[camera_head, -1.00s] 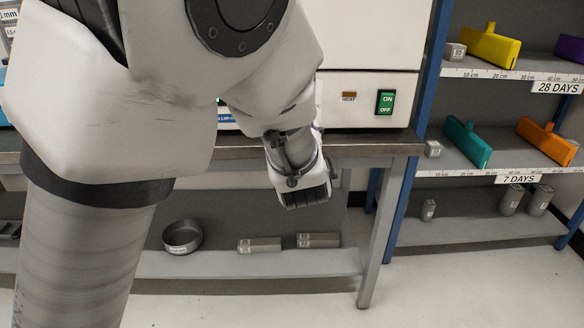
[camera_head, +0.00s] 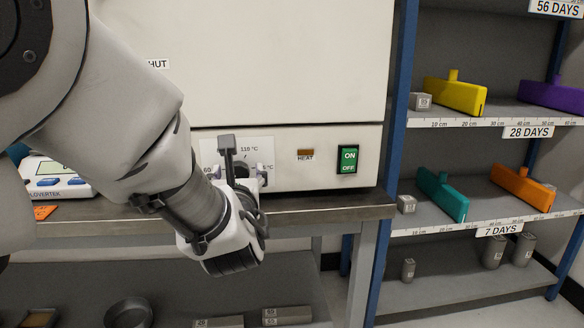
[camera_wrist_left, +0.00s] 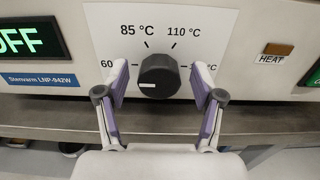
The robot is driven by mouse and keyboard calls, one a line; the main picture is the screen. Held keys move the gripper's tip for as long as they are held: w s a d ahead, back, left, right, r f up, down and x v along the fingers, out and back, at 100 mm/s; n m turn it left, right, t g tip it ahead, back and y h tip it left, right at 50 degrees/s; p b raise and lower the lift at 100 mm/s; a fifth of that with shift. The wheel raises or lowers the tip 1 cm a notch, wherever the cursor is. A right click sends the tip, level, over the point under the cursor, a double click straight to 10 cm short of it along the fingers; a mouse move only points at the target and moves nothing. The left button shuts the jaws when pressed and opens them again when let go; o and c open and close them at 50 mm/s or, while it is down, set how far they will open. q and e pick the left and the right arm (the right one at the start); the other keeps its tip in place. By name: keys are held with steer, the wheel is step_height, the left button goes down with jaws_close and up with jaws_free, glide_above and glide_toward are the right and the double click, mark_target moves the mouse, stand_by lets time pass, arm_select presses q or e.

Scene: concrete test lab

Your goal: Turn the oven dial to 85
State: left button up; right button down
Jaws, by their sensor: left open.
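The oven (camera_head: 270,60) is a cream cabinet with a lower control panel. Its dial (camera_wrist_left: 158,75) is a dark round knob on a white scale plate (camera_wrist_left: 105,22), which reads 60, 85 °C and 110 °C; a further mark is partly covered by a finger. The dial's white line lies at its lower left, below the 60 mark. A display (camera_wrist_left: 18,42) left of the dial reads OFF. My left gripper (camera_head: 243,163) is open in front of the panel. In the left wrist view its fingers stand left and right of the dial, with gaps visible. My right gripper is out of view.
A green ON/OFF switch (camera_head: 348,159) and a HEAT lamp (camera_head: 305,152) are right of the dial. A bench edge (camera_head: 330,208) runs below the panel. A scale (camera_head: 55,180) stands at left. A shelf rack (camera_head: 480,215) with coloured moulds stands at right.

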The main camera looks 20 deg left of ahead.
arm_select(q)
steer(key=shift+s+r, duration=0.1)
steer(key=shift+c, duration=1)
steer(key=c, duration=1)
steer(key=shift+o, duration=0.3)
steer(key=shift+m, duration=0.5)
steer(key=m+p, duration=0.1)
steer(key=m, duration=0.3)
steer(key=shift+d+m, duration=0.1)
steer(key=shift+m, duration=0.3)
steer(key=m+p, duration=0.2)
steer(key=m, duration=0.4)
steer(key=shift+p, duration=0.4)
steer(key=o, duration=1.1)
steer(key=shift+d, duration=0.1)
